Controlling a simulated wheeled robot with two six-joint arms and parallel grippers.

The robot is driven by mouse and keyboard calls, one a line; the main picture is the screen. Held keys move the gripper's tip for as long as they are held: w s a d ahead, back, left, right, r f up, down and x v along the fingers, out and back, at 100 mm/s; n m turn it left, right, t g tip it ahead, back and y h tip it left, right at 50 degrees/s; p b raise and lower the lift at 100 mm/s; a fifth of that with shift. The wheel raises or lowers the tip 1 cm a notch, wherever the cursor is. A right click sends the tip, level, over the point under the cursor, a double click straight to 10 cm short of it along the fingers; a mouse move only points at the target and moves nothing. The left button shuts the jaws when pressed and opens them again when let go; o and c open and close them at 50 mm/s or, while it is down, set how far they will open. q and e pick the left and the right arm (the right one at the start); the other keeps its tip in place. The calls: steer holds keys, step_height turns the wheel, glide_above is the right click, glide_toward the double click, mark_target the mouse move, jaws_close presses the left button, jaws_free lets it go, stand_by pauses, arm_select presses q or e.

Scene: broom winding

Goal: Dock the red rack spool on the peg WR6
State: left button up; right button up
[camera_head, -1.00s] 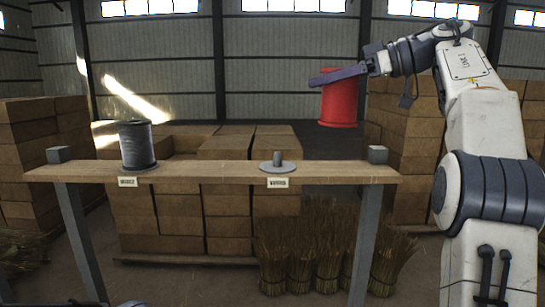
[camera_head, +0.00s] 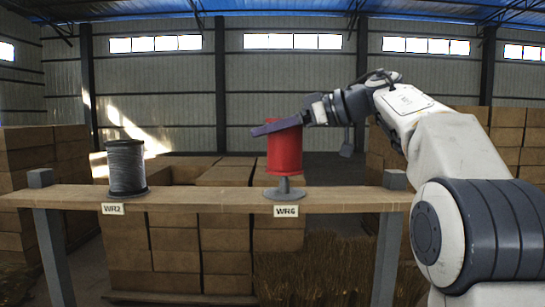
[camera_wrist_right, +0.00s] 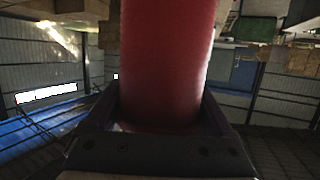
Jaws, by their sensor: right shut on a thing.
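The red spool (camera_head: 285,152) is upright in my right gripper (camera_head: 277,127), which is shut on its upper end. It also fills the middle of the right wrist view (camera_wrist_right: 165,60), between the two fingers (camera_wrist_right: 165,110). In the head view, the spool is directly above or around the top of the peg WR6 (camera_head: 284,186). The lower peg and its round base (camera_head: 285,194) show below the spool, above the WR6 label (camera_head: 286,211). Whether the peg's tip is inside the spool is hidden. My left gripper is not in view.
A grey spool (camera_head: 127,168) stands at WR2 on the left of the wooden rack beam (camera_head: 200,200). Grey posts (camera_head: 393,180) rise at the beam's ends. Stacked boxes (camera_head: 180,250) and straw bundles (camera_head: 320,265) lie behind. The beam between the spools is clear.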

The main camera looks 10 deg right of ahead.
mark_target(272, 148)
steer(key=shift+a+f+b, duration=0.2)
steer(key=shift+f+b, duration=0.15)
steer(key=shift+f, duration=1.7)
steer(key=shift+f, duration=0.1)
steer(key=o, duration=1.6)
steer(key=shift+f, duration=0.1)
steer(key=shift+c, duration=0.2)
steer(key=shift+r, duration=0.25)
steer(key=b+v, duration=0.1)
steer(key=v, duration=1.1)
